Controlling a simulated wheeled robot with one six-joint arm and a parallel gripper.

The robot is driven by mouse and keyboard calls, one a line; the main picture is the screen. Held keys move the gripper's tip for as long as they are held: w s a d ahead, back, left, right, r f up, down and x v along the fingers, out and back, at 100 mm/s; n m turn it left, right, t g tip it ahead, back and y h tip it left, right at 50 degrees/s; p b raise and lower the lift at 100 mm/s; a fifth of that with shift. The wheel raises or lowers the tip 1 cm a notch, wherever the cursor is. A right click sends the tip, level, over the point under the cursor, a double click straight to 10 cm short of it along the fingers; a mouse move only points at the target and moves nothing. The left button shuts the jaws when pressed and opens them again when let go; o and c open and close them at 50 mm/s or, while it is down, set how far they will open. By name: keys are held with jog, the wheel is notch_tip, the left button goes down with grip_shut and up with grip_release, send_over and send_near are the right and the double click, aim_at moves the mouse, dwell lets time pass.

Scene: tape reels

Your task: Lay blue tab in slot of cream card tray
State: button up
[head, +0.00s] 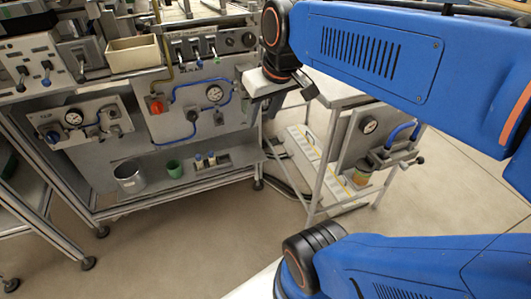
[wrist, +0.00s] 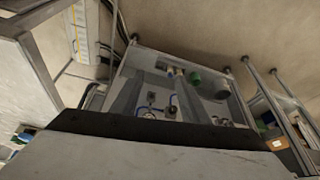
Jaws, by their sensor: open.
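My gripper (head: 270,90) is at the end of my blue arm in the head view, in front of the small white side table. Its fingers are small and partly hidden there. I see nothing held in it. In the wrist view a large pale grey surface with a dark edge fills the bottom; I cannot tell what it is. An open cream tray (head: 133,53) stands on the left bench, well left of my gripper; I cannot tell whether it has a card slot. I cannot make out a blue tab in either view.
The bench's lower shelf holds a metal can (head: 129,178), a green cup (head: 174,169) and small bottles (head: 204,160). The white side table (head: 338,91) stands behind my gripper, with a jar (head: 362,174) below. Open floor (head: 200,235) lies in front.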

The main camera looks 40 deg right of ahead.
jog(key=s+a+f, duration=0.3)
jog(key=s+f, duration=0.3)
jog(key=f, duration=0.1)
jog(key=shift+s+a+f, duration=0.2)
jog(key=shift+s, duration=0.2)
